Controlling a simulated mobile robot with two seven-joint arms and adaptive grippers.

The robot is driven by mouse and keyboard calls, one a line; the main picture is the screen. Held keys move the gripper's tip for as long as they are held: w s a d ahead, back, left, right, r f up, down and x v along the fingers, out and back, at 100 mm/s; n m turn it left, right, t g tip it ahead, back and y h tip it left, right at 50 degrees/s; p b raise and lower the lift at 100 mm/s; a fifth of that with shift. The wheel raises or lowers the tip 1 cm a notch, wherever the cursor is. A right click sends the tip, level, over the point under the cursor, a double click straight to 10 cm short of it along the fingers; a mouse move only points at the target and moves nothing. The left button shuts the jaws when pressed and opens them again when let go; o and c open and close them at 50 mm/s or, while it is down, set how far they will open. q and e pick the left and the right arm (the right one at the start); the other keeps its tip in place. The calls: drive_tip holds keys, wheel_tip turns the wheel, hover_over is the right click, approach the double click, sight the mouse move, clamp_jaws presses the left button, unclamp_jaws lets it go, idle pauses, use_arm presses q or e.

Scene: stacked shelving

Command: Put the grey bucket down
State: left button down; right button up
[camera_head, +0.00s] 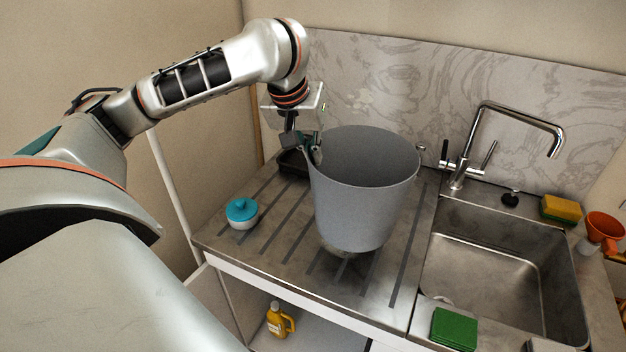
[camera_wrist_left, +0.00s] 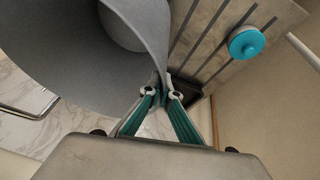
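The grey bucket (camera_head: 365,195) is upright over the ribbed metal drainboard (camera_head: 275,240), left of the sink. A dark patch shows under its base; I cannot tell whether the base touches the board or hangs just above it. My left gripper (camera_head: 314,152) is at the left side of the bucket's rim. In the left wrist view, the two teal fingers (camera_wrist_left: 161,93) close on the wall of the bucket (camera_wrist_left: 75,60), with its edge between the fingertips. My right gripper is not in view.
A white pot with a turquoise lid (camera_head: 242,212) stands on the drainboard's left. A dark tray (camera_head: 290,165) lies behind the bucket. The sink (camera_head: 500,262) and tap (camera_head: 520,118) are at the right, near sponges (camera_head: 560,209). The drainboard's front strip is clear.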

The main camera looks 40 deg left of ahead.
use_arm(q)
wheel_tip(320, 180, down, 7)
idle(0.6)
drive_tip(key=shift+f, duration=0.1)
drive_tip(key=c, duration=2.3)
unclamp_jaws()
drive_tip(key=v, duration=1.2)
